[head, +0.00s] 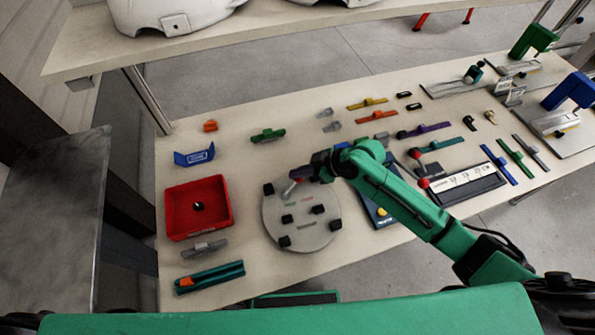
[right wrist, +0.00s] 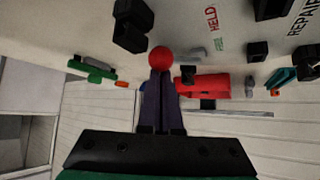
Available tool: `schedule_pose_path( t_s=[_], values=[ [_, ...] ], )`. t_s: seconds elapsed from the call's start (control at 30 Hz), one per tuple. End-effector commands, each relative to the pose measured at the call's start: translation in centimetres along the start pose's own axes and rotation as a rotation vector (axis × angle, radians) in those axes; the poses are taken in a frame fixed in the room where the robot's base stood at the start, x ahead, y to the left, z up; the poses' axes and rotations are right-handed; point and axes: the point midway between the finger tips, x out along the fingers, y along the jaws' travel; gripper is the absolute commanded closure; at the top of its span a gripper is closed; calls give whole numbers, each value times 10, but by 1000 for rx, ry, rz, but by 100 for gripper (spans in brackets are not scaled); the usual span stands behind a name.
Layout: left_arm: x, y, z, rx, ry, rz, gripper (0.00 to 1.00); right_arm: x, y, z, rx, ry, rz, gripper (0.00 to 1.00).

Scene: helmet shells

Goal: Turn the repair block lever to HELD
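The repair block (head: 322,236) is a round grey plate with several black blocks on it, lying on the table in the head view. Its lever (head: 289,190) is a short pale bar with a red knob (head: 297,181), near the plate's far edge; the knob also shows in the right wrist view (right wrist: 161,58). A red HELD label (right wrist: 210,18) and a green FREE label (right wrist: 220,45) are printed on the plate. My right gripper (head: 305,174) has its dark fingers together, their tips at the knob; whether they touch it is unclear. My left gripper is out of view.
A red tray (head: 170,212) and a teal holder (head: 205,279) stand left of the plate. A shelf (head: 240,32) overhangs the back.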

Motion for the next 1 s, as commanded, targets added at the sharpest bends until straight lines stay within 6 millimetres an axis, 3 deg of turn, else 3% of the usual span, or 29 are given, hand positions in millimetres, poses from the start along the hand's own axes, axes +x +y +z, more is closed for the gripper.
schedule_pose_path(
  t_s=[0.27,0.8,1.0],
  values=[
    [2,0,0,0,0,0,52,-10,0,3,1,-4,0,100],
    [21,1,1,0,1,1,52,-130,0,3,0,-5,2,100],
    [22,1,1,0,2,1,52,-146,-1,0,0,-2,0,100]
  ],
)
